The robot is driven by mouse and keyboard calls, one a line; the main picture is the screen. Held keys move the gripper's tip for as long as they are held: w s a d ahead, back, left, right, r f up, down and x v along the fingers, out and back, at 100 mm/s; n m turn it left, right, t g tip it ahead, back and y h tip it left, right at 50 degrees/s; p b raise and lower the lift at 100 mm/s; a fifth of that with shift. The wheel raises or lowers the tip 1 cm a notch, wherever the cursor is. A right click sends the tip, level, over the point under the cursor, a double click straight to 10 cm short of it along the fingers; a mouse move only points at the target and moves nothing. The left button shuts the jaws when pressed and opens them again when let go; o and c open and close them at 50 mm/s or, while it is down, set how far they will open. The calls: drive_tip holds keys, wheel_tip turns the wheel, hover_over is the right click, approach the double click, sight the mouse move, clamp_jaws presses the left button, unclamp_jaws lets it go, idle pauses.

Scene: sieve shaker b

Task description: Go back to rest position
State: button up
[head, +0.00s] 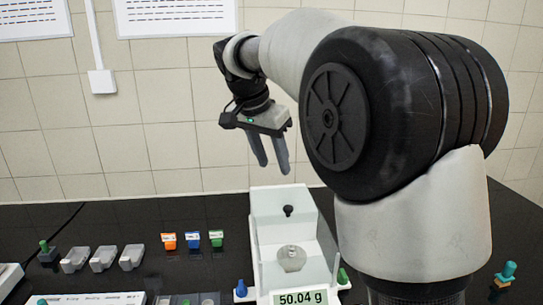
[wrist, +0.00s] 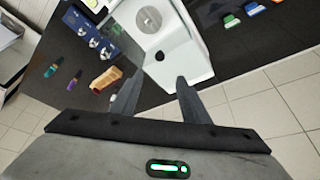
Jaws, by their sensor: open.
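My gripper (head: 271,170) hangs in the air above and behind the white balance in the head view, pointing down. Its two fingers are apart with nothing between them. In the wrist view the gripper (wrist: 156,92) shows open fingers at the lower middle, with the balance beyond them. The white balance (head: 283,203) stands on the black bench and its display reads 50.04 g. A small pale dish (head: 291,258) sits on its pan. My arm covers part of the right side of the head view.
Orange, blue and green small containers (head: 193,240) stand left of the balance. Several grey trays (head: 103,258) are further left. A teal-topped item (head: 506,272) stands at the right. The tiled wall (head: 160,120) rises behind the bench (head: 40,216). A wooden block (wrist: 108,80) shows in the wrist view.

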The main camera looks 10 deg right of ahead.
drive_tip(key=shift+s+a+r, duration=0.1)
drive_tip(key=shift+s+r, duration=0.05)
drive_tip(key=shift+r, duration=0.25)
drive_tip(key=s+d+r+n+t+y+p, duration=0.15)
drive_tip(key=s+d+n, duration=0.25)
drive_tip(key=s, duration=0.9)
drive_tip(key=s+f+n+y+p, duration=0.1)
drive_tip(key=s+f+n, duration=0.1)
drive_tip(key=s, duration=0.5)
drive_tip(key=s+d+f+n+p, duration=0.1)
drive_tip(key=s+f+n, duration=0.2)
drive_tip(key=s, duration=0.5)
drive_tip(key=shift+s+d+f+t+y, duration=0.25)
drive_tip(key=shift+f+t+y, duration=0.15)
drive_tip(key=shift+f, duration=0.5)
drive_tip(key=shift+s, duration=0.1)
